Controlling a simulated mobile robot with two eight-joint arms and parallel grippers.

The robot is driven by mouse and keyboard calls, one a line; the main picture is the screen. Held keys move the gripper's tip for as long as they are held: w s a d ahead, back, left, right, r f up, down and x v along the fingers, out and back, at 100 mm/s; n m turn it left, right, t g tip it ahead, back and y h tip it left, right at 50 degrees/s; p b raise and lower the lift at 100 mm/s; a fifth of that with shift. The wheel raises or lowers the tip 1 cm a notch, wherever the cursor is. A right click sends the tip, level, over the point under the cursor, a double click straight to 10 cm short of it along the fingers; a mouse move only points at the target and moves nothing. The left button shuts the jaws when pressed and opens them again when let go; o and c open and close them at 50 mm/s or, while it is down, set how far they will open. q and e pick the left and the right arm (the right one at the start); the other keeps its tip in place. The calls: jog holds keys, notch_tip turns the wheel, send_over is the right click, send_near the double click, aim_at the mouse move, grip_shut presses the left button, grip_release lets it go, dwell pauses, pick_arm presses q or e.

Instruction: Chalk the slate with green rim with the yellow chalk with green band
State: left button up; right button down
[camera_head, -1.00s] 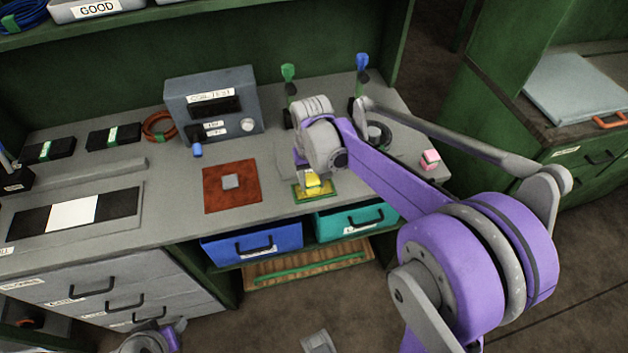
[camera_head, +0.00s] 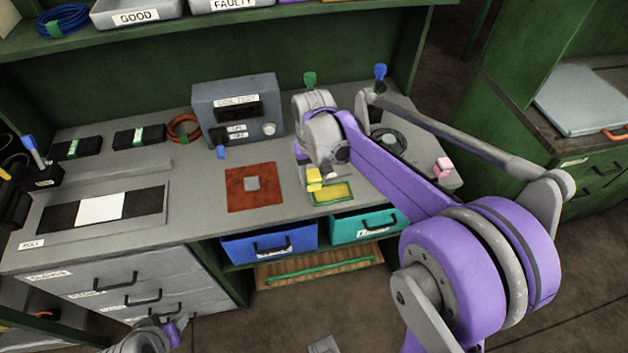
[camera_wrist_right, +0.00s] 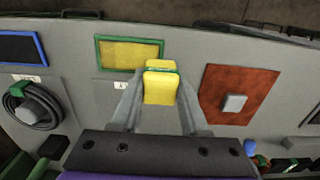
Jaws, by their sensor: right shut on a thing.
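The slate with the green rim (camera_head: 347,199) lies flat near the front edge of the bench. Its face looks yellow all over in the right wrist view (camera_wrist_right: 128,42). My right gripper (camera_head: 314,184) is shut on the yellow chalk with the green band (camera_head: 314,174). In the right wrist view the chalk (camera_wrist_right: 160,90) sits between the two fingers (camera_wrist_right: 160,97), and its green band shows at the top. The chalk overlaps one corner of the slate in view; I cannot tell if it touches. My left gripper's fingers are not in view.
A rust-red mat (camera_head: 268,199) with a grey block (camera_head: 252,184) lies left of the slate. A pink block (camera_head: 443,168) is at the right. A blue-rimmed slate (camera_wrist_right: 18,47) and a black coil (camera_wrist_right: 38,108) lie nearby. A grey tester (camera_head: 237,112) stands behind.

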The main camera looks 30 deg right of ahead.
aim_at(314, 174)
jog(key=shift+r+p, duration=0.8)
jog(key=shift+r, duration=0.85)
